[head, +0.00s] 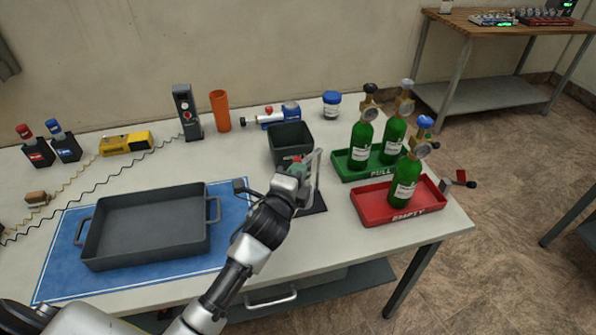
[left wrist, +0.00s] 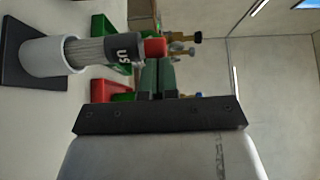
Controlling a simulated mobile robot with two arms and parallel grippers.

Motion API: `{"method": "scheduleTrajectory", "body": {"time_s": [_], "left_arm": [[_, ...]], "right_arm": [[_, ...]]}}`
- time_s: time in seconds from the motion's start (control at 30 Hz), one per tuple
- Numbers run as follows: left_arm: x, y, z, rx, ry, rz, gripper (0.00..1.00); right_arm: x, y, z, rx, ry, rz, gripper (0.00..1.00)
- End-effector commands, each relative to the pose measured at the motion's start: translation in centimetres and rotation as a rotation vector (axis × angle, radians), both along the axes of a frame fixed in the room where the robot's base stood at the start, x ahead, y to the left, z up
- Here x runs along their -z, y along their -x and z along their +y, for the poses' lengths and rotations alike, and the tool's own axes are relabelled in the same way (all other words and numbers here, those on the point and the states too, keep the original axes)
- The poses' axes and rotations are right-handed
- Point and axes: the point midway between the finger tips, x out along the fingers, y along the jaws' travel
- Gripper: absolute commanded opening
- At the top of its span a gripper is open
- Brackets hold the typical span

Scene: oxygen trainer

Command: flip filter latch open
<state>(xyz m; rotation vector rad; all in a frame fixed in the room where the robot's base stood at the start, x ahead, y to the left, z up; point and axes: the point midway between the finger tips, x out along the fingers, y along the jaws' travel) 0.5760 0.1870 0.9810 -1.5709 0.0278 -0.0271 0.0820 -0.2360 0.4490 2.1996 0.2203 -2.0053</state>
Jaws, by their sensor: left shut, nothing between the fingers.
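The filter unit shows best in the left wrist view, sideways in the picture: a white cup (left wrist: 48,56) on a dark base plate (left wrist: 14,72), a ribbed grey body (left wrist: 88,51), a dark band with white letters and a red cap (left wrist: 155,48). In the head view its dark base (head: 316,203) shows, but my gripper and arm hide much of the unit. I cannot make out the latch for certain. My left gripper (head: 298,168) is shut and empty, close to the unit's top. Its fingers (left wrist: 157,78) lie beside the red cap; I cannot tell whether they touch.
A dark open bin (head: 291,136) stands just behind the unit. Green cylinders stand in a green tray (head: 343,166) and a red tray (head: 371,208) to the right. A large grey pan (head: 145,225) sits on a blue mat (head: 52,273) at left. Little free room surrounds the gripper.

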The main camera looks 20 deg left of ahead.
Motion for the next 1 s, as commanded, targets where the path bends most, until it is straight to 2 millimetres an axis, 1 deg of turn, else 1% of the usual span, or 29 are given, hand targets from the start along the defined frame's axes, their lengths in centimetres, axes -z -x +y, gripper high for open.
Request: {"method": "scheduleTrajectory", "body": {"time_s": [0.1, 0.67, 0.87, 1.0], "left_arm": [[-0.2, -0.1, 0.4, 0.024, -0.005, 0.000, 0.00], [-0.2, -0.3, 1.4, 0.116, -0.006, 0.001, 0.00], [-0.3, -0.7, 2.6, 0.211, -0.010, 0.002, 0.00], [-0.3, -1.1, 4.3, 0.315, -0.014, 0.001, 0.00]], "right_arm": [[-0.5, 0.0, 0.0, 0.000, 0.000, 0.000, 0.43], [-1.6, 0.0, 0.0, 0.000, 0.000, 0.000, 0.43], [-2.6, 0.0, 0.0, 0.000, -0.001, 0.000, 0.43], [-3.2, 0.0, 0.1, 0.000, -0.001, 0.000, 0.43]]}}
